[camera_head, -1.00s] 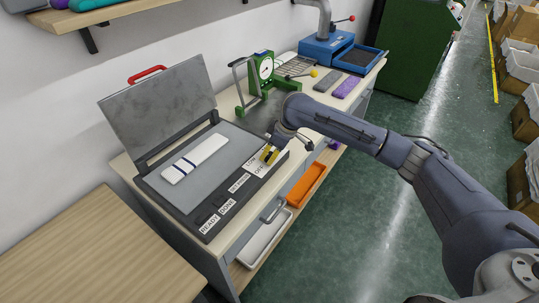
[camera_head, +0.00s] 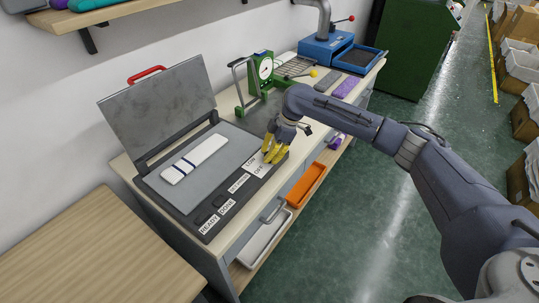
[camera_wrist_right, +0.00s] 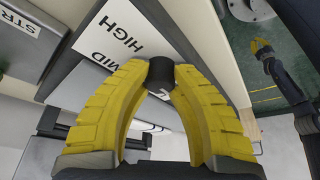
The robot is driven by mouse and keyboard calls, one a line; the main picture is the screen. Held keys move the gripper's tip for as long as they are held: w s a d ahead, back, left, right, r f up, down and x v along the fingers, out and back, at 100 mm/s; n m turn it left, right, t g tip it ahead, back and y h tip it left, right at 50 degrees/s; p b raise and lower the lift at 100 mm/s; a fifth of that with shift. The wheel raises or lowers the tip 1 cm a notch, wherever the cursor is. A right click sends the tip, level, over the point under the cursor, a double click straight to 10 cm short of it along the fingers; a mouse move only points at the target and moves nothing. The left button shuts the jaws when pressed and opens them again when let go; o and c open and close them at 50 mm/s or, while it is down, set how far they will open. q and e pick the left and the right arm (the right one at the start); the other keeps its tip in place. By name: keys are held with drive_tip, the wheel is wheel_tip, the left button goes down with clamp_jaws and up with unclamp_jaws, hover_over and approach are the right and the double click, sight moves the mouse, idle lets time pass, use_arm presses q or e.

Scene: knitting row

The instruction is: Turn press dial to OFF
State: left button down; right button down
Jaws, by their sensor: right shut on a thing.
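The press (camera_head: 190,215) stands open on the bench, its lid (camera_head: 160,105) tilted up. A white knitted piece with dark blue stripes (camera_head: 196,158) lies on its plate. The press dial is a small black knob (camera_wrist_right: 160,72), beside labels reading HIGH and MID in the right wrist view. OFF shows on the label plate (camera_head: 257,168) in the head view. My right gripper (camera_head: 269,158) is shut on the dial, with its yellow fingertips on either side. The dial's pointing direction is hidden. A yellow-fingered gripper, seemingly my left (camera_wrist_right: 262,46), shows small in the wrist view, its opening unclear.
A green gauge stand (camera_head: 262,78) and a blue machine (camera_head: 335,45) stand farther along the bench. An orange tray (camera_head: 306,185) sits below the front edge. A wooden table (camera_head: 100,250) is at lower left. The aisle floor is clear.

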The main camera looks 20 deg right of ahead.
drive_tip(key=shift+a, duration=0.2)
drive_tip(key=c, duration=1.3)
unclamp_jaws()
drive_tip(key=shift+a, duration=0.1)
drive_tip(key=shift+o, duration=1.2)
drive_tip(key=v, duration=1.2)
drive_tip(key=shift+d, duration=0.2)
